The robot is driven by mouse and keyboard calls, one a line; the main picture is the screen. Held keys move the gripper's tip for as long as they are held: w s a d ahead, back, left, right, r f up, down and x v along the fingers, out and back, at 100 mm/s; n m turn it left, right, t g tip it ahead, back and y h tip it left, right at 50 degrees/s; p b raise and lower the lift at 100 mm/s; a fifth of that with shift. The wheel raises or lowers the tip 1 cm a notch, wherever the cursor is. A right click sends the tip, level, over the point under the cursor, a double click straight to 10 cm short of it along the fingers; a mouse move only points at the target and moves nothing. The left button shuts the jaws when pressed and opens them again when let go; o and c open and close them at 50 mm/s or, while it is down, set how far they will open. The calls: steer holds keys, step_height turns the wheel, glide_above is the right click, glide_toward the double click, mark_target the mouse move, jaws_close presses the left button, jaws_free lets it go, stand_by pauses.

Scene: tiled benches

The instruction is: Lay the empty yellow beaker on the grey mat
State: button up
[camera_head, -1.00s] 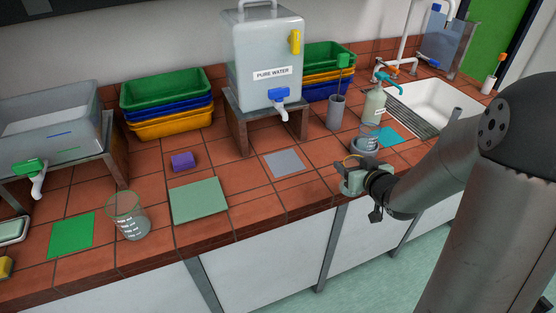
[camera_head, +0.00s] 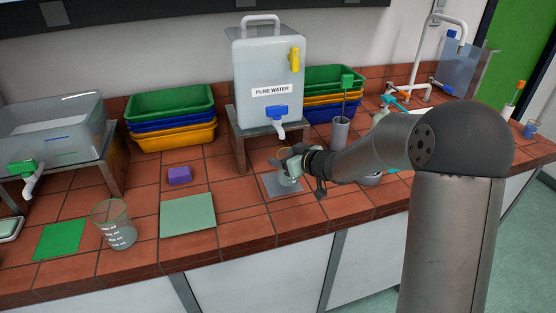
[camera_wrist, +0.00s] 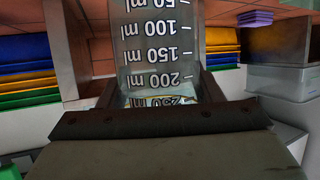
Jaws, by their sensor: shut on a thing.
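My gripper (camera_head: 292,156) is shut on the yellow beaker (camera_head: 288,179), over the grey mat (camera_head: 272,187). The beaker is clear and roughly upright. In the wrist view the beaker (camera_wrist: 160,45) fills the top middle, with white volume marks that read upside down and a yellow line near the 250 ml mark. My gripper's jaws (camera_wrist: 155,95) are on either side of its upper part. I cannot tell whether the beaker's base touches the mat.
The pure water tank (camera_head: 268,85) stands on a raised stand behind the mat, its blue tap close to my gripper. A purple block (camera_head: 179,175), a pale green mat (camera_head: 188,215), a green mat (camera_head: 58,240) and another beaker (camera_head: 118,230) are to the left.

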steer(key=shift+w+a, duration=1.2)
steer(key=shift+f, duration=1.75)
steer(key=shift+f, duration=0.15)
steer(key=o, duration=1.1)
